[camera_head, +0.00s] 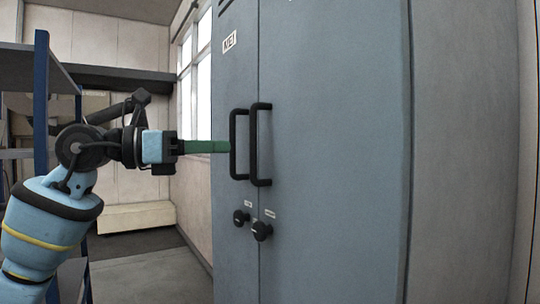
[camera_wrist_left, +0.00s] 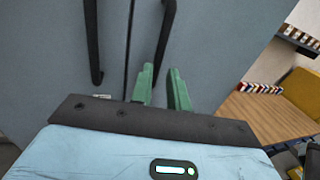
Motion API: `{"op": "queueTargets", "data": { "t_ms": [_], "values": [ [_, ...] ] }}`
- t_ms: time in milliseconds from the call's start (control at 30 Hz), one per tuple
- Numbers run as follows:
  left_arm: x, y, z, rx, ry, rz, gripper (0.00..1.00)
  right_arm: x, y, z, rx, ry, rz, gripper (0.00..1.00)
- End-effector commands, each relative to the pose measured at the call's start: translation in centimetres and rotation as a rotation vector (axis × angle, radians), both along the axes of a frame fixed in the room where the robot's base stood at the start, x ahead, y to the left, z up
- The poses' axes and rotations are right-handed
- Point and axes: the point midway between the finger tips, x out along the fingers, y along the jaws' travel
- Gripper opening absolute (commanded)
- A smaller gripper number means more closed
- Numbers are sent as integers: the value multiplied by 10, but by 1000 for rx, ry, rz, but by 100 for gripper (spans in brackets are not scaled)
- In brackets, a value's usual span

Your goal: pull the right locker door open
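A blue-grey locker has two doors. The right door (camera_head: 335,150) has a black bar handle (camera_head: 261,145), just right of the left door's similar handle (camera_head: 237,145). My left gripper (camera_head: 228,147) comes in from the left, its green fingers level with the handles' middle and its tips at the left handle's edge. In the left wrist view my left gripper (camera_wrist_left: 161,72) has its fingers apart with a gap between them. The right handle (camera_wrist_left: 168,28) lines up with that gap; the left handle (camera_wrist_left: 93,42) is off to the left. Contact cannot be told. My right gripper is not in view.
Two black knobs (camera_head: 262,231) sit below the handles. A shelf with blue posts (camera_head: 41,120) stands at the left. A wooden table (camera_wrist_left: 262,117) with books (camera_wrist_left: 262,89) shows right of the locker in the wrist view. Floor (camera_head: 150,275) left of the locker looks clear.

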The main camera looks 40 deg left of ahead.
Motion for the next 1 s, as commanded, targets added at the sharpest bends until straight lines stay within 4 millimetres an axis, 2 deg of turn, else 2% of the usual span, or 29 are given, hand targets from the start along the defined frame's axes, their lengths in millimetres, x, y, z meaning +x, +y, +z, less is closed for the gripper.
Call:
{"op": "queueTargets", "data": {
  "t_ms": [167,333,733,1000],
  "values": [
    [-3,4,4,12,-9,18,17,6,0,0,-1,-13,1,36],
    [3,0,5,9,-10,14,17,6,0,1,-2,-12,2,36],
    [49,-31,5,8,-10,12,17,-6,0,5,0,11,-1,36],
    [62,-40,4,10,-9,14,17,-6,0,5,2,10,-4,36]
  ]
}}
